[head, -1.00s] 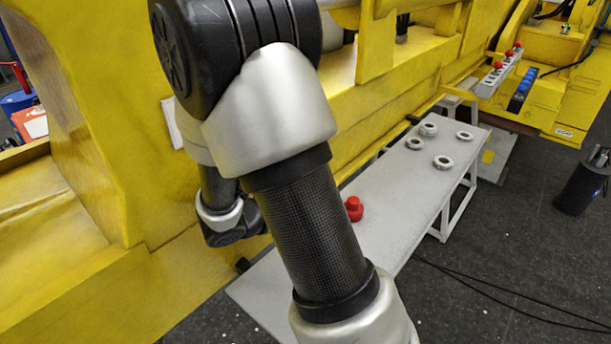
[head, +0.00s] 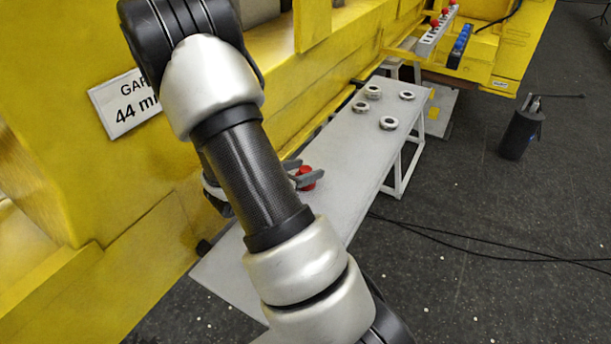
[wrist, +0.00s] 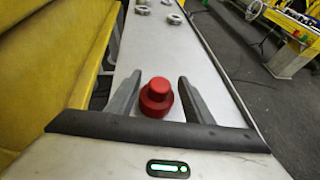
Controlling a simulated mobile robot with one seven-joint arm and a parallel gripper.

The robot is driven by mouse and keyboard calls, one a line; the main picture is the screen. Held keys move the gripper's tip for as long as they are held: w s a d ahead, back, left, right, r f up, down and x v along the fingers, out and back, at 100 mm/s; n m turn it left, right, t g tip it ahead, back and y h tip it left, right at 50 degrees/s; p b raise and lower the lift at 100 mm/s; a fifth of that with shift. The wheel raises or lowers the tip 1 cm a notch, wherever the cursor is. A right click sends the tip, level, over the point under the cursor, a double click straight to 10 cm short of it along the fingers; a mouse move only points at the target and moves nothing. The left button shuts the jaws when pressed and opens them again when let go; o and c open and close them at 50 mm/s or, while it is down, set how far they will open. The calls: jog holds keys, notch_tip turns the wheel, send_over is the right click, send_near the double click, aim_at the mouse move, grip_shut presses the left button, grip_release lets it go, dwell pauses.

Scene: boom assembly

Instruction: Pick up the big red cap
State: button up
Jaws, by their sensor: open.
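The big red cap (wrist: 157,97) stands upright on the grey bench (wrist: 185,50) in the wrist view, a narrower knob on a wider base. My gripper (wrist: 155,88) is open, with one finger on each side of the cap and a small gap showing at each side. Whether a finger touches it is hard to tell. In the head view the red cap (head: 306,178) shows beside the fingers (head: 300,172), partly hidden by them. My arm covers part of the bench in that view.
Several metal rings (head: 389,123) lie on the far part of the bench. A yellow machine wall (head: 270,60) runs along the bench's left side. Smaller red caps (head: 434,22) sit on a grey block at the back. Black cables (head: 480,246) lie on the dark floor at right.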

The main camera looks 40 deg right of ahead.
aim_at(305, 169)
jog(key=shift+d+f, duration=0.1)
jog(key=shift+d, duration=0.1)
grip_shut()
notch_tip(305, 169, up, 10)
jog(key=shift+r, duration=0.1)
dwell(0.5)
